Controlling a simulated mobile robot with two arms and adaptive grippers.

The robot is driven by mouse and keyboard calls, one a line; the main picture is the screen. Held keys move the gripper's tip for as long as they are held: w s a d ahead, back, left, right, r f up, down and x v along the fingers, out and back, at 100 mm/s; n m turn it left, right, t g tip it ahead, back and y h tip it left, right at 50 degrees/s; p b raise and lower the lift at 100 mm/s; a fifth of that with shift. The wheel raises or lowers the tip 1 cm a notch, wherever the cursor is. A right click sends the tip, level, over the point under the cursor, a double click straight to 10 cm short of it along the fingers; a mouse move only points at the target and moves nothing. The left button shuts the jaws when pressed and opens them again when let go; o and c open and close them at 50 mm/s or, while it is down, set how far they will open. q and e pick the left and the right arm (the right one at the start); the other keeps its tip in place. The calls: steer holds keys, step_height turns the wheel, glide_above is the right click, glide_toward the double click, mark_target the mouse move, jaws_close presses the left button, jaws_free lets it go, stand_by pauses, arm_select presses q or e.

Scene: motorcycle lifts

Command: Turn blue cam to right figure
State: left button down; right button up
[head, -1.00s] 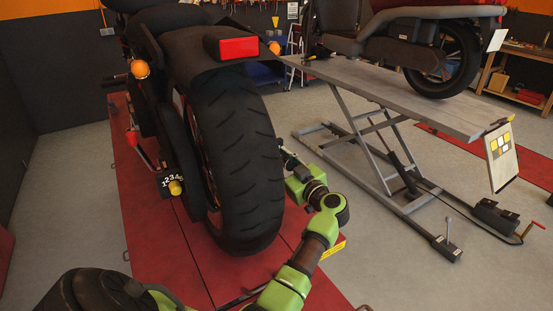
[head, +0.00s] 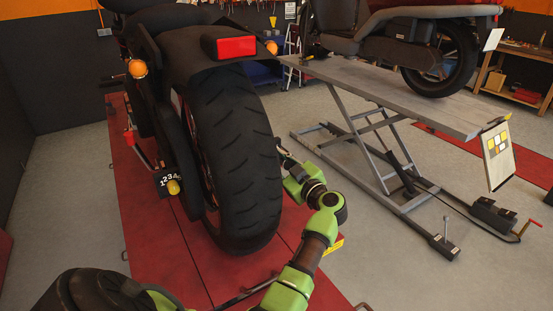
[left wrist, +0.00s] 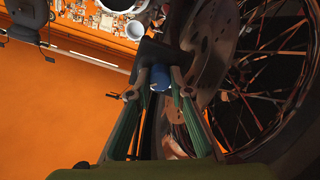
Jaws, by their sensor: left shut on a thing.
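The blue cam (left wrist: 160,76) shows between the fingertips of my left gripper (left wrist: 159,80) in the left wrist view. Both fingers are closed on it, beside the motorcycle's brake disc and spoked wheel. Its figures and any pointer cannot be made out. A yellow cam (head: 173,187) with a black figure plate (head: 164,181) is on the wheel's left side. My right gripper is not in view.
The motorcycle stands on a red lift platform (head: 150,230). A grey lift (head: 430,105) with another motorcycle is at the right, with a board (head: 498,155) on its end. Grey floor lies between the lifts. The wheel closely borders my left gripper.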

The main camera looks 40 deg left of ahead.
arm_select(q)
steer(key=n+b, duration=0.3)
steer(key=n, duration=0.6)
steer(key=shift+n+b, duration=0.35)
steer(key=shift+n, duration=0.05)
steer(key=shift+r, duration=0.1)
steer(key=c, duration=2)
jaws_free()
steer(key=shift+o, duration=0.8)
steer(key=shift+w+a, duration=0.1)
